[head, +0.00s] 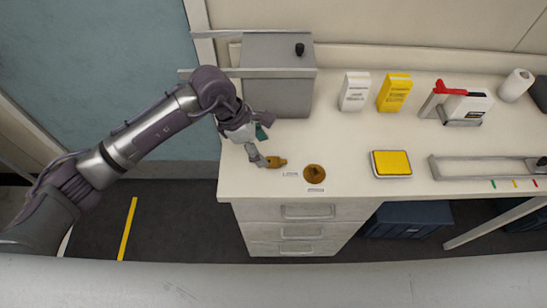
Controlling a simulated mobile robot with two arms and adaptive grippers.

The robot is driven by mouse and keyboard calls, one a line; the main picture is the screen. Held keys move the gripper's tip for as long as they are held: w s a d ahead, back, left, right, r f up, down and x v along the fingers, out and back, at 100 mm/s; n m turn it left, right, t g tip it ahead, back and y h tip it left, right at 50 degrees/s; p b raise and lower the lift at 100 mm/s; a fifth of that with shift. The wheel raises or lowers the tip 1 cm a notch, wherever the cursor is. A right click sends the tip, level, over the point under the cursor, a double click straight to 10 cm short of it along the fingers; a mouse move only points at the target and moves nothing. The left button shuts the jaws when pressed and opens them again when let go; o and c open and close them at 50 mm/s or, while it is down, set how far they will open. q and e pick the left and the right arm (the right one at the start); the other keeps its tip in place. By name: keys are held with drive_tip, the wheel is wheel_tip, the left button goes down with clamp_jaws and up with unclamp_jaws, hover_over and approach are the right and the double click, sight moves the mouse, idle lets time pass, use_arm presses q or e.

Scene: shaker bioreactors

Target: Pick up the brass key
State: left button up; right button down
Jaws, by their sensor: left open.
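The brass key (277,162) lies near the front left edge of the white counter, small and golden. My left gripper (261,158) reaches down from the left, right beside the key's left end. It is open. I cannot tell whether a finger touches the key, and the key's left end may be partly hidden by the gripper. My right gripper is not in view.
A round brown disc (314,174) is right of the key, with small labels close by. A grey box (280,84) stands behind the gripper. Drawers (304,231) are below.

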sight(273, 160)
use_arm(q)
drive_tip(key=shift+d+f, duration=0.25)
drive_tip(key=shift+f, duration=0.25)
drive_tip(key=p+x, duration=0.2)
drive_tip(key=x, duration=0.2)
drive_tip(key=shift+w+f+p, duration=0.2)
drive_tip(key=shift+w+p, duration=0.15)
drive_tip(key=shift+p, duration=0.05)
drive_tip(key=shift+d+f, duration=0.2)
drive_tip(key=shift+f, duration=0.15)
drive_tip(key=shift+c, duration=0.4)
drive_tip(key=c, duration=1.1)
drive_tip(key=shift+r, duration=0.15)
